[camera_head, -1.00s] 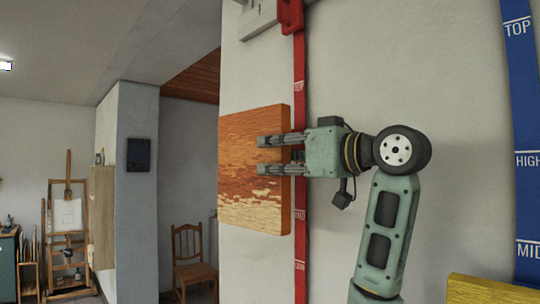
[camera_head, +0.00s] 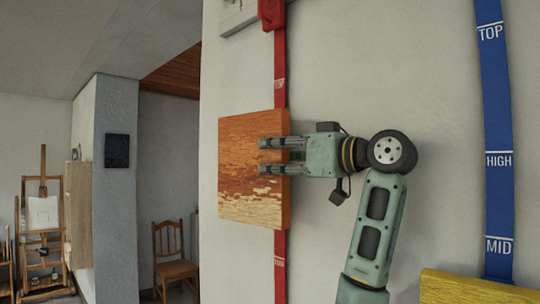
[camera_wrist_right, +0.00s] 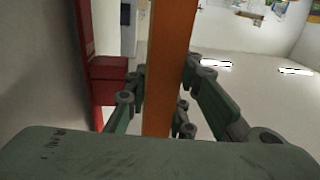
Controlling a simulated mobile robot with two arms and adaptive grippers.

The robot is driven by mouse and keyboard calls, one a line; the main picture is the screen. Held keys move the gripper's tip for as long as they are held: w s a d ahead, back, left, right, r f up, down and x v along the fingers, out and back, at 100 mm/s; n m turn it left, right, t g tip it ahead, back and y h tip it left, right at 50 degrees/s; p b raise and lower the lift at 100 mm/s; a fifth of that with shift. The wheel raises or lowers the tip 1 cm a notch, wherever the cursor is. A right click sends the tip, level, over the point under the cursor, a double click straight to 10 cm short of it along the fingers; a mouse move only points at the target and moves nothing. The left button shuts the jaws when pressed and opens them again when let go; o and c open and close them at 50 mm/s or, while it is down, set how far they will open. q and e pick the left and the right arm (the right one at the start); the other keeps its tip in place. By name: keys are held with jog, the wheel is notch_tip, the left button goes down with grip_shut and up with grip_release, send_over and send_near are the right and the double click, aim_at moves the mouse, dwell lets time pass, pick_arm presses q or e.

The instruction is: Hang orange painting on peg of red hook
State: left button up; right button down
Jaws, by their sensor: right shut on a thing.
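The orange painting (camera_head: 238,178) is a thick square panel with orange, brown and pale streaks. It is upright, near the wall, in front of the red strip (camera_head: 281,75), hiding part of it. My right gripper (camera_head: 265,157) is shut on the panel's right side, its fingers reaching over the visible face. In the right wrist view the panel's orange edge (camera_wrist_right: 167,60) stands between the fingers. A red block (camera_head: 271,14), perhaps the red hook, is at the top of the strip; no peg can be made out. My left gripper is not in view.
A blue strip (camera_head: 497,130) marked TOP, HIGH and MID is on the wall at the right. A yellow panel (camera_head: 465,289) is at the lower right. A chair (camera_head: 173,258) and an easel (camera_head: 42,225) stand farther back left. Bare wall separates the strips.

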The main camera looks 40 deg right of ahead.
aim_at(284, 118)
jog(key=shift+w+d, duration=0.1)
jog(key=shift+d, duration=1.2)
jog(key=shift+f, duration=0.6)
jog(key=shift+f+b, duration=0.15)
jog(key=shift+b, duration=0.25)
jog(key=c, duration=1.4)
grip_release()
jog(key=shift+c, duration=0.2)
notch_tip(284, 118, up, 10)
